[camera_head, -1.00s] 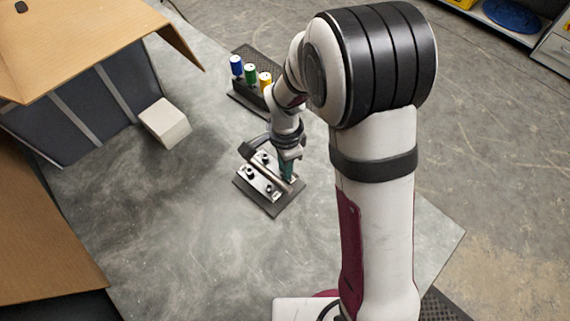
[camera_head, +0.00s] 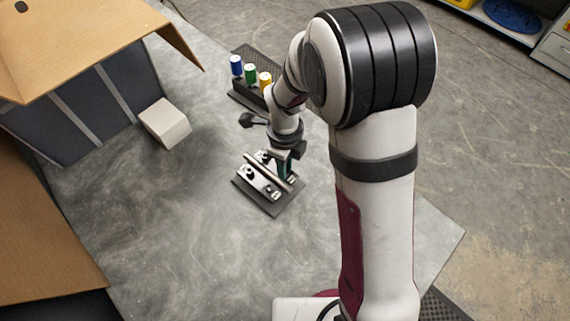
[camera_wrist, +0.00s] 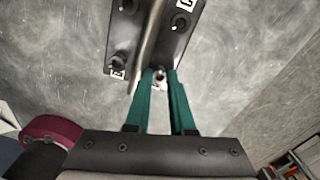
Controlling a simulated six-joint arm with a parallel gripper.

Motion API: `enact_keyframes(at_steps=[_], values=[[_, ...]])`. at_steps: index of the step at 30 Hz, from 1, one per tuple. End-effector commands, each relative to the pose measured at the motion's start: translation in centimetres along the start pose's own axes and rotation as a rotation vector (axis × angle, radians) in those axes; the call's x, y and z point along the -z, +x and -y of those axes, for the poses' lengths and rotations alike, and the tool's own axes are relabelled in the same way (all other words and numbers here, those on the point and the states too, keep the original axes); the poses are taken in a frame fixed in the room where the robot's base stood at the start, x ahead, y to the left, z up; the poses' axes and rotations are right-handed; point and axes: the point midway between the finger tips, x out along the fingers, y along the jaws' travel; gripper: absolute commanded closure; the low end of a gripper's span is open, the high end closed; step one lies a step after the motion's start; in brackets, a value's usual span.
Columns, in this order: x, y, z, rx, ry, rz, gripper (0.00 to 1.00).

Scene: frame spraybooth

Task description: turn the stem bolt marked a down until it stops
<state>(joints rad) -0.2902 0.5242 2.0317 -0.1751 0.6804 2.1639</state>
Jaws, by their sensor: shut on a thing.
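The fixture is a dark block with a metal plate (camera_head: 262,186) and a bar (camera_head: 268,172) across its middle. Stem bolts stand on the plate; two show in the head view, one at left (camera_head: 250,174) and one at the front (camera_head: 274,194). My gripper (camera_wrist: 159,75) points down at the plate's right corner, its green fingers closed around the head of one stem bolt (camera_wrist: 159,74). A white label beside that bolt is partly hidden between the fingers, and I cannot read its letter. Two other bolts (camera_wrist: 181,22) (camera_wrist: 119,60) show in the wrist view, clear of the fingers.
A rack with blue, green and yellow cans (camera_head: 250,73) stands behind my arm. A pale box (camera_head: 165,123) sits at left beside a large dark booth (camera_head: 85,115) with cardboard flaps. The grey table (camera_head: 170,230) is clear around the fixture's left and front.

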Motion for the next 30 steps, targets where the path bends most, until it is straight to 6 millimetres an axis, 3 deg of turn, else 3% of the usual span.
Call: enact_keyframes(at_steps=[12, 30], values=[[-0.05, 0.05, -0.04, -0.001, 0.211, 0.000, 1.00], [-0.07, 0.04, 0.00, 0.000, 0.256, 0.001, 1.00]])
